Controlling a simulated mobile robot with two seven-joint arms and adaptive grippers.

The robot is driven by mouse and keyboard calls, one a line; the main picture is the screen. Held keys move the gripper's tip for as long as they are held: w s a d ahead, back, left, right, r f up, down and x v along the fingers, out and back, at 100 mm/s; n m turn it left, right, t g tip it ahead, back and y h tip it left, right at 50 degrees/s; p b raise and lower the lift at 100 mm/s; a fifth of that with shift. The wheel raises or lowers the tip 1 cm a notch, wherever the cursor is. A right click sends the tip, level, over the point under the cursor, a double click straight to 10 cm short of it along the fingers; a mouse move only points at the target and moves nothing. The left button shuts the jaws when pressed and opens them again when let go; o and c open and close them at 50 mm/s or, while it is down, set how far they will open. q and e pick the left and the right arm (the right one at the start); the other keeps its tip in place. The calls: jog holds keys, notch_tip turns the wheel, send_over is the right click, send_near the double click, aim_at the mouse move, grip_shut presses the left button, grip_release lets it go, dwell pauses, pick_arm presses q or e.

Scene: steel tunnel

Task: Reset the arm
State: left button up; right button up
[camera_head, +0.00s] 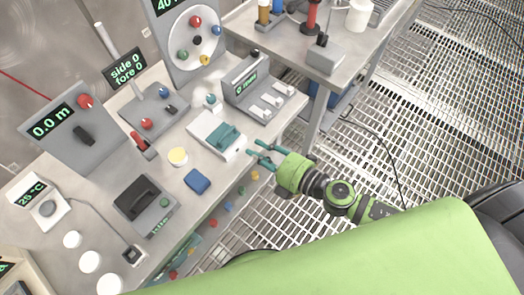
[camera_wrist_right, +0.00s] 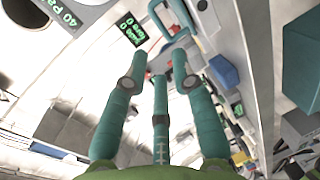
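My right gripper (camera_head: 257,150) has a green body and teal fingers. In the head view it hangs beside the bench's right edge, close to the white box with a teal handle (camera_head: 217,135). Its fingers are spread apart and nothing shows between them. The right wrist view shows the same teal fingers (camera_wrist_right: 159,66) standing apart and empty. My right arm (camera_head: 340,195) reaches in from the lower right over the grated floor. My left gripper is not in either view.
The control bench (camera_head: 222,172) holds a blue block (camera_head: 197,181), a yellow button (camera_head: 178,156), a switch panel (camera_head: 262,92) and a dial panel (camera_head: 188,40). A second table (camera_head: 285,47) carries bottles and a grey box. The grated floor (camera_head: 440,130) at right is mostly clear, with a cable.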

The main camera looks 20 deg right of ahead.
jog(key=shift+s+d, duration=0.2)
jog(key=shift+s, duration=0.05)
dwell(0.4)
jog(key=s+d+f+m+g+h, duration=0.3)
jog(key=d+f+m, duration=0.4)
jog(key=f, duration=0.7)
jog(key=s+d+f+m+g+h, duration=0.15)
jog(key=d+f+m+h, duration=0.45)
jog(key=f, duration=0.7)
jog(key=s+f+m+g, duration=0.3)
jog(key=s+f, duration=0.4)
jog(key=s, duration=0.6)
jog(key=s+f+m+g, duration=0.4)
jog(key=s+f+m, duration=0.2)
jog(key=s, duration=0.7)
jog(key=shift+s+a+f+m, duration=0.25)
jog(key=shift+s+f+m, duration=0.05)
jog(key=shift+f, duration=0.55)
